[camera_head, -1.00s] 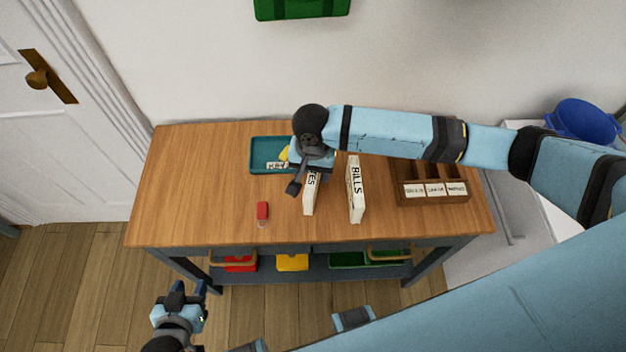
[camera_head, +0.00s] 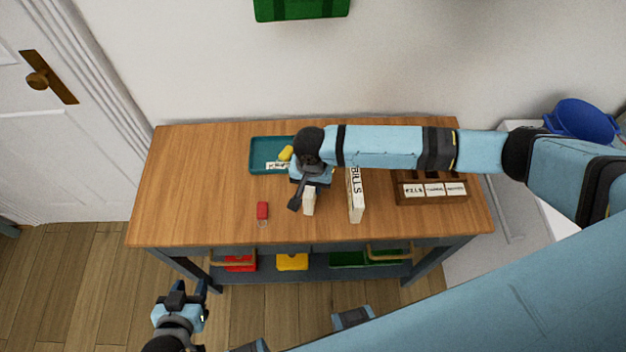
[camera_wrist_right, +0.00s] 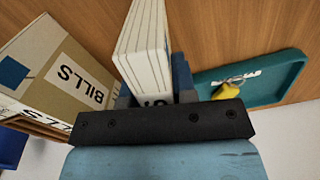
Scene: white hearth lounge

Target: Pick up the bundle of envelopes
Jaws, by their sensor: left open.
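The bundle of envelopes (camera_head: 309,204) is a white upright stack on the wooden table, partly hidden under my right gripper in the head view. In the right wrist view the bundle (camera_wrist_right: 146,45) shows its layered edges between the two fingers of my right gripper (camera_wrist_right: 154,90). A finger is close against each side, and I cannot tell whether they press on it. My right gripper (camera_head: 304,192) comes down over the bundle from above. My left gripper (camera_head: 183,290) is open and empty, in front of the table at lower left.
A BILLS box (camera_head: 356,196) stands just right of the bundle. A teal tray (camera_head: 257,155) with a yellow item (camera_head: 286,153) lies behind left. A small red item (camera_head: 262,210) lies left. A wooden sorter (camera_head: 432,199) stands right. The table's left side is clear.

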